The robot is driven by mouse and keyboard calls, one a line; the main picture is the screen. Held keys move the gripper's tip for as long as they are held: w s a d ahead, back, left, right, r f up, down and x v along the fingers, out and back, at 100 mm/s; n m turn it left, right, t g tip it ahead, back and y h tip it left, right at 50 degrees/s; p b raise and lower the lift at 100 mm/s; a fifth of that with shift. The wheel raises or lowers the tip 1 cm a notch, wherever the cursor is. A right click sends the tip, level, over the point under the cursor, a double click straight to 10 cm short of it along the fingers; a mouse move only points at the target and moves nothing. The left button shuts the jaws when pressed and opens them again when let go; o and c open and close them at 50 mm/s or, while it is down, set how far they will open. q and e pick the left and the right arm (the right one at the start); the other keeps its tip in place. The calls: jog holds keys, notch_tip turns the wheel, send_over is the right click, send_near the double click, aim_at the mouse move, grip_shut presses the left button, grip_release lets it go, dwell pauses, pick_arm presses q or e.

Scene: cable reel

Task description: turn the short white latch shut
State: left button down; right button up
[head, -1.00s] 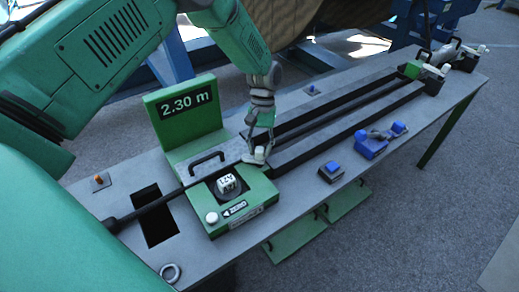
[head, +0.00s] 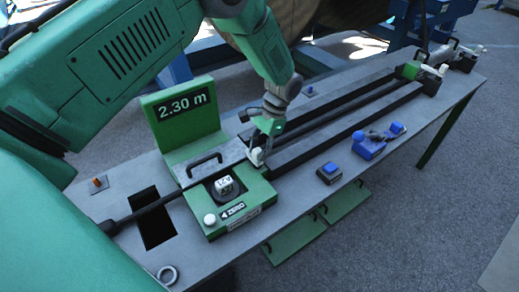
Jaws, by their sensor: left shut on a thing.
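The short white latch (head: 256,158) is at the far right corner of the green measuring unit (head: 262,190), by the start of the long dark channel. My left gripper (head: 259,150) comes down on it from above and is shut on it. The fingers cover much of the latch, so its exact angle is hard to tell. The black cable (head: 182,189) runs across the measuring unit and on along the channel. My right gripper is not in view.
A green display (head: 187,106) reading 2.30 m stands behind the unit. A black handle (head: 204,161) and a white knob (head: 210,219) are near. Blue parts (head: 370,146) sit along the front edge. A green clamp with a white lever (head: 432,70) is at the far end.

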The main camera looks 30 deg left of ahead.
pick_arm(q)
jog(key=shift+s+f+m, duration=0.15)
jog(key=shift+s+m, duration=0.15)
jog(key=c, duration=1.3)
grip_release()
jog(key=shift+a, duration=0.1)
jog(key=shift+w+r, duration=0.2)
jog(key=shift+r, duration=0.05)
jog(key=v, duration=1.1)
jog(key=shift+r, duration=0.25)
